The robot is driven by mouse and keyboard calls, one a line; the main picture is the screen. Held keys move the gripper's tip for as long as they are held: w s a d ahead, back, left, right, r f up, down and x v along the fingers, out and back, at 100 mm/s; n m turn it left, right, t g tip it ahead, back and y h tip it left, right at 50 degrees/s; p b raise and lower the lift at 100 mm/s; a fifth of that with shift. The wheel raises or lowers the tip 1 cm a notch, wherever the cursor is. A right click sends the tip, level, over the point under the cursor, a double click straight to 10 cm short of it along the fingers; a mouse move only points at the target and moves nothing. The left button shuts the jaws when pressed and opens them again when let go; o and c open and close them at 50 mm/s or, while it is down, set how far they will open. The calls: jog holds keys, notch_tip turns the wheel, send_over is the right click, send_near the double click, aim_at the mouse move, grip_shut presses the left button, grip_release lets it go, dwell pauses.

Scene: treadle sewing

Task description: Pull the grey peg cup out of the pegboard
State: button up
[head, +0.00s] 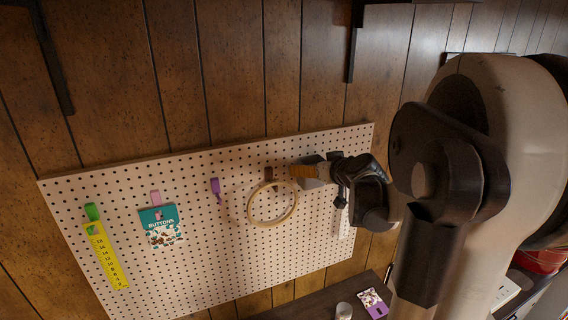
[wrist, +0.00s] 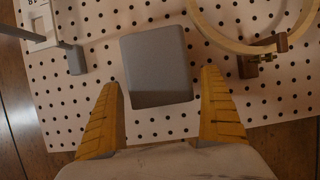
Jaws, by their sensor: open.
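The grey peg cup (wrist: 157,68) is on the white pegboard (wrist: 110,20), seen in the wrist view as a plain grey block with rounded corners. My gripper (wrist: 161,82) is open, its two yellow-orange fingers to either side of the cup's lower part in that view. A gap shows between each finger and the cup, and I cannot tell how deep the fingers reach. In the head view my gripper (head: 303,170) is at the right part of the pegboard (head: 200,265), beside the wooden hoop.
The wooden hoop (wrist: 240,45) hangs close beside the cup on a brown peg. A grey peg (wrist: 75,60) and white card are on its other side. A yellow ruler (head: 107,258), buttons packet (head: 161,228) and purple peg (head: 216,187) hang farther left. A dark table (head: 310,308) is below.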

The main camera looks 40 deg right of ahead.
jog(key=shift+w+f, duration=0.1)
jog(key=shift+w, duration=0.05)
jog(key=c, duration=1.5)
jog(key=shift+a, duration=0.1)
jog(key=shift+s+a, duration=0.1)
jog(key=shift+s, duration=0.75)
jog(key=shift+s+a, duration=0.15)
jog(key=shift+s, duration=0.35)
jog(key=s, duration=0.2)
jog(key=s+a, duration=0.1)
jog(key=s, duration=0.1)
jog(key=shift+s+a, duration=0.1)
jog(key=shift+s, duration=0.25)
